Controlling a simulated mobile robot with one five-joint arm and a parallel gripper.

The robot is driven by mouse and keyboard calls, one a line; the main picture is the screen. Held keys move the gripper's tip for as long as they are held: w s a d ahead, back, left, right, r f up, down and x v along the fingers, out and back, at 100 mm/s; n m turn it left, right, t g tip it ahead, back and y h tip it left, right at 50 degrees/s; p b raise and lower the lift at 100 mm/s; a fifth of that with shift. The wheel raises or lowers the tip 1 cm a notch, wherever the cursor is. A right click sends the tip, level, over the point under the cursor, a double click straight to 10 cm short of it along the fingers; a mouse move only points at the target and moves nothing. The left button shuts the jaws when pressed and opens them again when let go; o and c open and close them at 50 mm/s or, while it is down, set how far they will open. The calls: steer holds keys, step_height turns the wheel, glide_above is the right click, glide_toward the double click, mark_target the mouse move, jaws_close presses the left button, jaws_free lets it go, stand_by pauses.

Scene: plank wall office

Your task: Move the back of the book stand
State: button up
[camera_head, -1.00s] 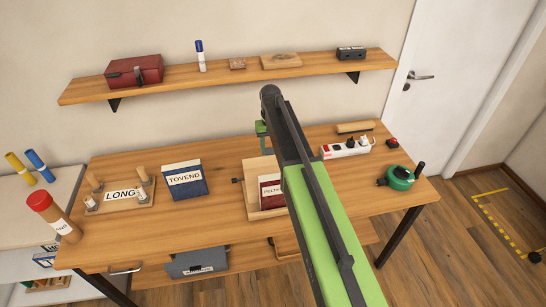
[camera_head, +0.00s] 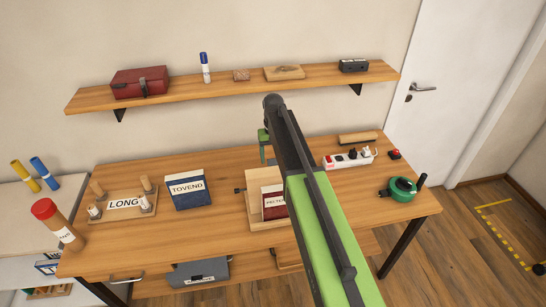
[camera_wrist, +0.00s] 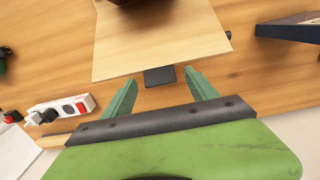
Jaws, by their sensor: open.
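The book stand (camera_head: 255,217) is light wood and stands on the table, partly hidden by my arm in the head view. A dark red book (camera_head: 272,203) with a white label stands in it. The stand's pale wooden back (camera_head: 260,181) rises behind the book. In the wrist view, the pale board of the stand (camera_wrist: 160,45) fills the top middle, with a dark tab (camera_wrist: 159,76) at its near edge. My gripper (camera_wrist: 160,90) is open, its green fingers on either side of the tab, apart from it. In the head view my gripper (camera_head: 264,142) is behind the stand.
A blue TOVEND book (camera_head: 188,192) and a LONG board with pegs (camera_head: 124,203) stand to the left. A white power strip (camera_head: 348,159) and a green reel (camera_head: 402,188) lie to the right. A wall shelf (camera_head: 235,87) hangs above the table.

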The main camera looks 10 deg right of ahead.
step_height(320, 180, up, 16)
steer(key=p, duration=1.5)
